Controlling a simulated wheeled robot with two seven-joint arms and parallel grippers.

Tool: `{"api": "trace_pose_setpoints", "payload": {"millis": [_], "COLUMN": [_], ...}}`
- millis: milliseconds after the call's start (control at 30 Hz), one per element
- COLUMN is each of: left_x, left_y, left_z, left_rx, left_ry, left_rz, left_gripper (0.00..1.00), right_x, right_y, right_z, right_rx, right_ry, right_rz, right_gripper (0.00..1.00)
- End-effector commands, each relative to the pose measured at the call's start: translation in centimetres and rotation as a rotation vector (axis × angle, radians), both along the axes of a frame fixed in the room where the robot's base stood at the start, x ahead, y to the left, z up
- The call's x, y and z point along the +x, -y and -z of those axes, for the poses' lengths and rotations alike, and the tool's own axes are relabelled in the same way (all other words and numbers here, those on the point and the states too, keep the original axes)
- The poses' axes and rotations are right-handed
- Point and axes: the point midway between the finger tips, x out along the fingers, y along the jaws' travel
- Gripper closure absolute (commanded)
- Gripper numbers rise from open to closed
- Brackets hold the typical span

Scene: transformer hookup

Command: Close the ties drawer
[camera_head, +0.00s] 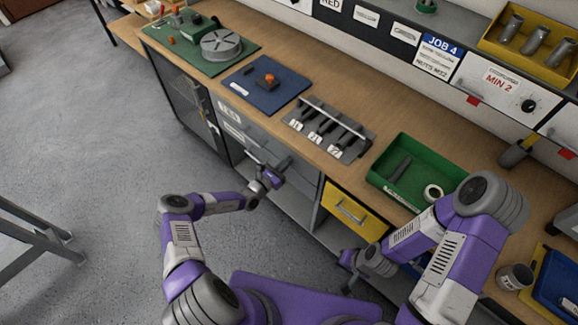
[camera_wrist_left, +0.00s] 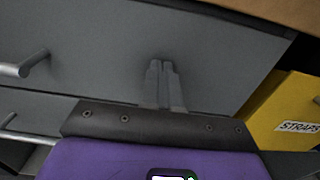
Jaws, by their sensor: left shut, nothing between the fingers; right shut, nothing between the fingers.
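No label reading "ties" can be made out. A grey drawer front (camera_head: 268,150) lies under the bench, with small pale labels at its left end too small to read. It fills much of the left wrist view (camera_wrist_left: 105,50), with a bar handle at left. My left gripper (camera_head: 282,166) is shut and empty at the right part of this grey front. In the left wrist view its fingertips (camera_wrist_left: 161,66) point at the front; I cannot tell whether they touch. My right gripper (camera_head: 348,258) is shut and empty, low by the yellow drawer (camera_head: 352,211).
The yellow drawer is labelled STRAPS in the left wrist view (camera_wrist_left: 298,127). A second grey front (camera_wrist_left: 35,112) with a handle lies below the upper one. A green tray (camera_head: 380,178), a grey rack (camera_head: 322,135) and a blue mat (camera_head: 258,92) sit on the bench.

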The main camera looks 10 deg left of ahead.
Motion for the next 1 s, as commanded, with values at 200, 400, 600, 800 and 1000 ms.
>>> {"api": "trace_pose_setpoints", "payload": {"millis": [200,400,600,800,1000], "left_x": [0.4,0.5,-0.6,-3.7,-7.7], "left_y": [0.3,0.5,-0.2,-2.2,-4.3], "left_z": [-0.4,-0.5,-0.6,-0.5,-0.3], "left_rx": [-0.003,-0.003,-0.002,-0.001,-0.001], "left_ry": [0.005,0.008,0.007,0.004,0.002], "left_rz": [0.001,0.003,0.006,0.011,0.013], "left_gripper": [1.0,1.0,1.0,1.0,1.0], "right_x": [0.0,0.0,0.0,0.0,0.0], "right_y": [0.0,0.0,0.0,0.0,0.0], "right_z": [0.0,0.0,-0.8,-1.9,-2.4], "right_rx": [0.0,0.0,0.0,0.0,0.0], "right_ry": [0.0,0.0,0.0,0.0,0.0], "right_rz": [0.0,0.0,0.0,0.0,0.0], "right_gripper": [1.0,1.0,1.0,1.0,1.0]}}
